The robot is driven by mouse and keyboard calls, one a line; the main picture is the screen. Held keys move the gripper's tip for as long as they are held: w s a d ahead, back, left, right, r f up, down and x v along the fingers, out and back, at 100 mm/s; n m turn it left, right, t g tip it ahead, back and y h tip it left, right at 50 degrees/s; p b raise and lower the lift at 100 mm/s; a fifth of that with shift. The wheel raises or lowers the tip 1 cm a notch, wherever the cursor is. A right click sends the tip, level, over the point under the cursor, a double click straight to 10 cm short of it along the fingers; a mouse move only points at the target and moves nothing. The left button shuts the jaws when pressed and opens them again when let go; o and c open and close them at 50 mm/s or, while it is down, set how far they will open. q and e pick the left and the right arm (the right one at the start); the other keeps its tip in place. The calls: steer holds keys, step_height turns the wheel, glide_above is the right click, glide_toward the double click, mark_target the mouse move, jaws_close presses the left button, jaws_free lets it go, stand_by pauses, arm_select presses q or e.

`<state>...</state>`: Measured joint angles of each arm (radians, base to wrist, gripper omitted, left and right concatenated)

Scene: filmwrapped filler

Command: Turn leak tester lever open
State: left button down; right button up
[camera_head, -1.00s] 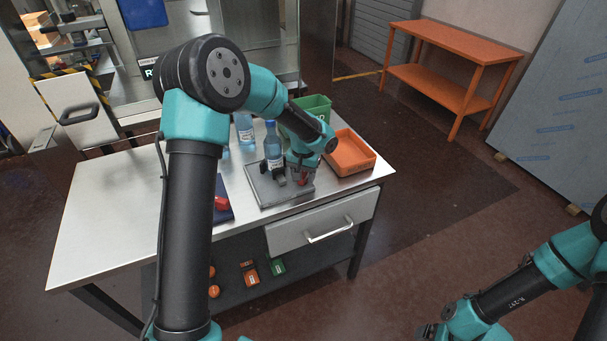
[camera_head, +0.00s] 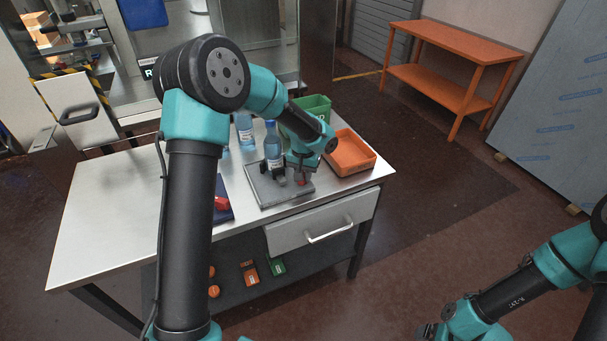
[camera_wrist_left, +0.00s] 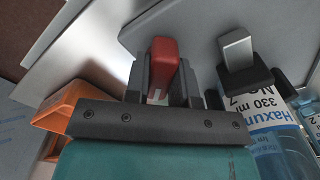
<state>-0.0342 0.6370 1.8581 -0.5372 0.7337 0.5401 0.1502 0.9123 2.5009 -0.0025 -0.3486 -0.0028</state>
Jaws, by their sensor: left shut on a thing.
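The leak tester is a grey plate (camera_head: 262,190) on the metal table, with a blue-capped bottle (camera_head: 272,146) standing at it. The tester's red lever (camera_wrist_left: 162,62) sits between my left gripper's fingers in the left wrist view. My left gripper (camera_head: 299,180) is shut on this lever at the plate's right side. In the head view only a small bit of red shows below the gripper. The bottle (camera_wrist_left: 272,135) is right of the gripper in the wrist view, beside a dark clamp block (camera_wrist_left: 245,75). My right arm is at the lower right, and its fingertips are not clearly shown.
An orange bin (camera_head: 352,153) stands close right of my left gripper, with a green bin (camera_head: 318,104) behind. Another bottle (camera_head: 244,130) stands behind the tester. A red object (camera_head: 221,203) lies on a dark blue mat to the left. The table's left side (camera_head: 105,215) is clear.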

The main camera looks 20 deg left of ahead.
arm_select(q)
steer(key=n, duration=0.4)
steer(key=shift+n, duration=0.4)
steer(key=n, duration=0.9)
steer(key=shift+n, duration=1.9)
steer(key=c, duration=1)
jaws_free()
steer(key=shift+o, duration=0.2)
